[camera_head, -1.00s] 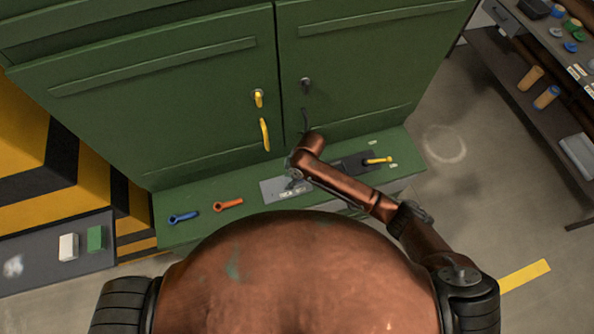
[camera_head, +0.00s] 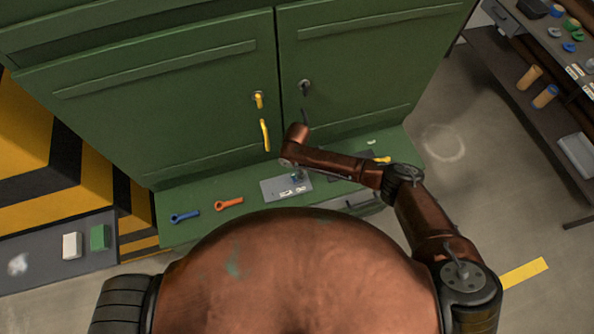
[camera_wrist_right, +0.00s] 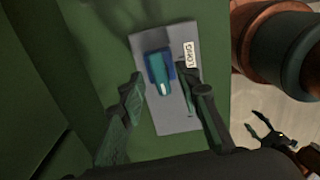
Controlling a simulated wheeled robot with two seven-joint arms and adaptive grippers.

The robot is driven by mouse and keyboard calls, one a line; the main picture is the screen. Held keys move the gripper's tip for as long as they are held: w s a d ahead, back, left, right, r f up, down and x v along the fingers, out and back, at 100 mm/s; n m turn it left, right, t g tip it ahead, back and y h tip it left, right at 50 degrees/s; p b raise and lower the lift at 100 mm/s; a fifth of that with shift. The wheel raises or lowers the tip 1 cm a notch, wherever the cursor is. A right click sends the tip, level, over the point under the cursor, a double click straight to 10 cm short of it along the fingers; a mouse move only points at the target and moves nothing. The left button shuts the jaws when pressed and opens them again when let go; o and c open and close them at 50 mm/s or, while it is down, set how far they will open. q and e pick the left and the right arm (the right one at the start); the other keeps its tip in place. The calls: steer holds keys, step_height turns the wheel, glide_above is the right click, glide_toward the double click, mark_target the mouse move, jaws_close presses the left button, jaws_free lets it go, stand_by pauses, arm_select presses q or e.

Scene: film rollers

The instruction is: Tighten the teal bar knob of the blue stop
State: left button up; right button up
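The blue stop (camera_wrist_right: 157,57) sits on a grey plate (camera_wrist_right: 181,121) in the right wrist view, with its teal bar knob (camera_wrist_right: 162,78) on it. In the head view, the plate (camera_head: 271,188) lies on the green ledge, with the small teal knob (camera_head: 297,176) partly visible below my right arm. My right gripper (camera_wrist_right: 168,88) is open, its fingers on either side of the knob and apart from it. My left gripper (camera_wrist_right: 268,134) appears open and empty at lower right of the right wrist view, far from the plate.
Blue (camera_head: 184,216) and orange (camera_head: 229,203) ring-ended tools lie left of the plate. A yellow handle (camera_head: 382,159) shows to its right, partly behind my arm. The green cabinet (camera_head: 180,110) rises behind the ledge. A shelf (camera_head: 500,60) stands far right.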

steer(key=shift+f, duration=0.35)
steer(key=shift+c, duration=0.5)
jaws_close()
